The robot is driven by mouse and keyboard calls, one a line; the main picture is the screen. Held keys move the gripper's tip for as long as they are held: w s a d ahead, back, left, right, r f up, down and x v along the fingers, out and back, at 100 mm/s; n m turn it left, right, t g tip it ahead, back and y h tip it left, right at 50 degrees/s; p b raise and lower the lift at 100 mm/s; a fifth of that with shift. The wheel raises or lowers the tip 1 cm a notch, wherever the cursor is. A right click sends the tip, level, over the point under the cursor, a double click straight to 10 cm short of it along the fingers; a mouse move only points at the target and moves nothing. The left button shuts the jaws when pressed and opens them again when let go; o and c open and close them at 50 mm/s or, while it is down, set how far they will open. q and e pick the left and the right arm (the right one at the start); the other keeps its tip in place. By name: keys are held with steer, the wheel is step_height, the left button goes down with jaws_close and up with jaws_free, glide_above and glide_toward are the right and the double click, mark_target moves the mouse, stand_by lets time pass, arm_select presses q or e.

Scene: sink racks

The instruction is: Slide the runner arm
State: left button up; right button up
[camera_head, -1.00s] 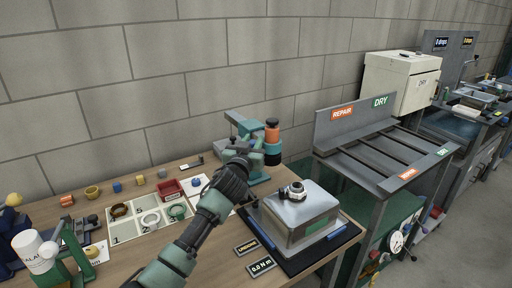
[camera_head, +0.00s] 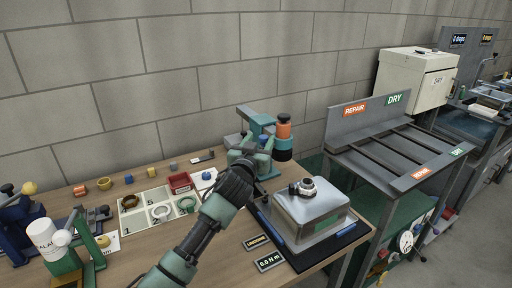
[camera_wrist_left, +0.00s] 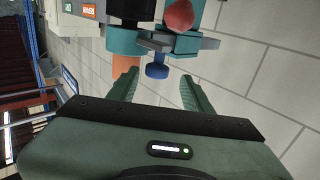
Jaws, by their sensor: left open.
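A teal device (camera_head: 258,122) stands at the back edge of the wooden bench. An orange-topped cylinder (camera_head: 284,128) with a teal band is on its right side. I cannot tell for sure which part is the runner arm. In the left wrist view a teal bar with a blue knob (camera_wrist_left: 157,71) lies just beyond the fingers, lined up with the gap. An orange part (camera_wrist_left: 128,66) and a red rounded part (camera_wrist_left: 178,15) show near it. My left gripper (camera_head: 250,153) is at the front of the device; its two green fingers (camera_wrist_left: 158,90) are apart with nothing between them. My right gripper is not in view.
A metal box (camera_head: 310,212) on a dark mat sits right of my left arm. A white sorting tray (camera_head: 140,218) with rings and a red bin (camera_head: 180,182) are to the left. A slatted rack (camera_head: 400,155) stands beyond the bench's right end.

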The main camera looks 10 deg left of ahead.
arm_select(q)
steer(key=s, duration=0.4)
steer(key=shift+s+a, duration=0.1)
steer(key=shift+a, duration=0.25)
steer(key=shift+r, duration=0.1)
